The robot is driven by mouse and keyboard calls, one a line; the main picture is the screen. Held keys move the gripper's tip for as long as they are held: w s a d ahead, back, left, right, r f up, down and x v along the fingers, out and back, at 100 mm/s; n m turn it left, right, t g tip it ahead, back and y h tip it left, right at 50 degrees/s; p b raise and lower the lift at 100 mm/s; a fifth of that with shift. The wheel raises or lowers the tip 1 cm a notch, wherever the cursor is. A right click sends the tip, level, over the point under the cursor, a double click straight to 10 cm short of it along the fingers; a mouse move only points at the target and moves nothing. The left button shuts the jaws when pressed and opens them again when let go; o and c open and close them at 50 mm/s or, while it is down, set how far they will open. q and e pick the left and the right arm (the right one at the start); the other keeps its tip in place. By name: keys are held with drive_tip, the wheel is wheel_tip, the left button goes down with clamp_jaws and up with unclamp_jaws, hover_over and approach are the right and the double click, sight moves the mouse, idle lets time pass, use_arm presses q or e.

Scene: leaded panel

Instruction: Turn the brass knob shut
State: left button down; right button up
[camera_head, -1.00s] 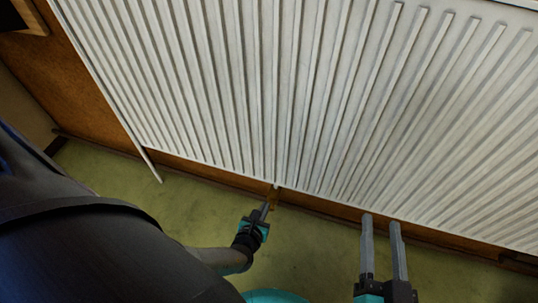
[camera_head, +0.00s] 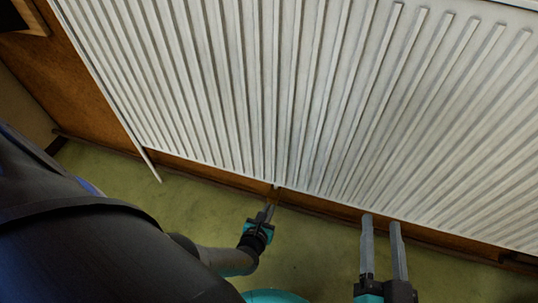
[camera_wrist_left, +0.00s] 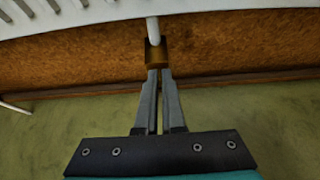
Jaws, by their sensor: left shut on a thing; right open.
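The brass knob (camera_wrist_left: 156,53) sits at the lower end of a thin white pipe under the panel's bottom edge in the left wrist view. In the head view only a small part of the knob (camera_head: 273,192) shows below the white panel. My left gripper (camera_wrist_left: 158,74) is shut on the knob, its fingertips at the knob's lower part; it also shows in the head view (camera_head: 269,207). The fingertips partly hide the knob, and its turn angle cannot be told. My right gripper (camera_head: 381,220) is open and empty, close to the panel's lower edge.
The large white ribbed panel (camera_head: 230,90) fills the upper head view, before a brown wall (camera_head: 70,85). A thin white pipe (camera_head: 152,166) hangs down at its left. The green floor (camera_head: 200,215) is clear around my left gripper.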

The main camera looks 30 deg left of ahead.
use_arm(q)
drive_tip(key=shift+d, duration=0.25)
idle(0.4)
